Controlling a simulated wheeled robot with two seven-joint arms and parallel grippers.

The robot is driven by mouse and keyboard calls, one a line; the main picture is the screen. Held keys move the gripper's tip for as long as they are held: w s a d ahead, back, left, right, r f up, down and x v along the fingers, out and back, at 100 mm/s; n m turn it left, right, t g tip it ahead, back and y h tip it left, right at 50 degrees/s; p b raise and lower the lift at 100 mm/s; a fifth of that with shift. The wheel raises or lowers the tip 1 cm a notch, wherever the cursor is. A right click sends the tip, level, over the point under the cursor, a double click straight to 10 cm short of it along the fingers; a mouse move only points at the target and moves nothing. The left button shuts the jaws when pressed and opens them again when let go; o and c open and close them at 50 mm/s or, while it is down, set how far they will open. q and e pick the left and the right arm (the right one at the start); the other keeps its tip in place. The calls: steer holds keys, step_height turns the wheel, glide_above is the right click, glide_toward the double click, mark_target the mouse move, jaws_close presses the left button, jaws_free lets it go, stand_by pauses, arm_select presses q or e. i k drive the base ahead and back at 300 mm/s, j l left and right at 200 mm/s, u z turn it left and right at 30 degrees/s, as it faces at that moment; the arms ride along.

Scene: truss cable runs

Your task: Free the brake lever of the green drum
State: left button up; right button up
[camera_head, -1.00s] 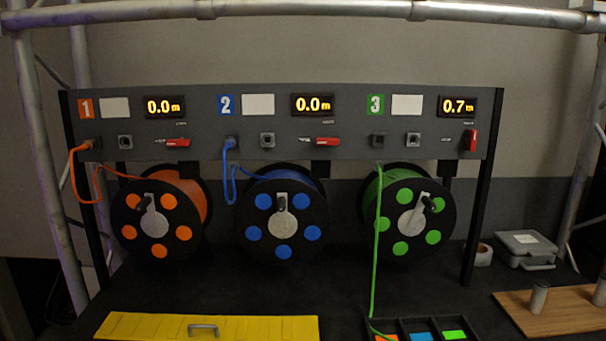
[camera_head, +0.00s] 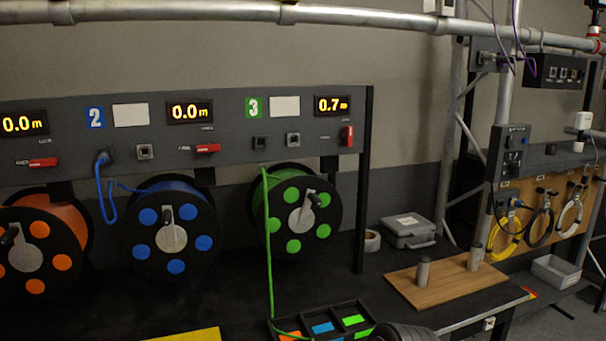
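The green drum (camera_head: 292,212) hangs under the panel (camera_head: 230,150) at section 3, with green dots on its black flange and a crank on its hub. Its red brake lever (camera_head: 347,135) stands upright at the panel's right end, below the display (camera_head: 333,104) reading 0.7 m. The red levers of drum 1 (camera_head: 43,162) and drum 2 (camera_head: 208,148) lie flat. The green cable (camera_head: 269,262) runs from the drum down to the divided tray (camera_head: 320,326). Neither gripper's fingers show; a dark rounded part, likely of my arm, shows at the bottom edge.
The blue drum (camera_head: 172,238) and orange drum (camera_head: 35,255) hang to the left. Right of the green drum are a tape roll (camera_head: 372,241), a grey case (camera_head: 408,231) and a wooden board (camera_head: 440,287) with two posts. Coiled cables (camera_head: 540,225) hang at far right.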

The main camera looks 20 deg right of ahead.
mark_target(347, 135)
steer(key=l, duration=0.9)
steer(key=k+l, duration=0.15)
steer(key=l, duration=1.6)
steer(key=k+l+u, duration=0.1)
steer(key=l, duration=0.8)
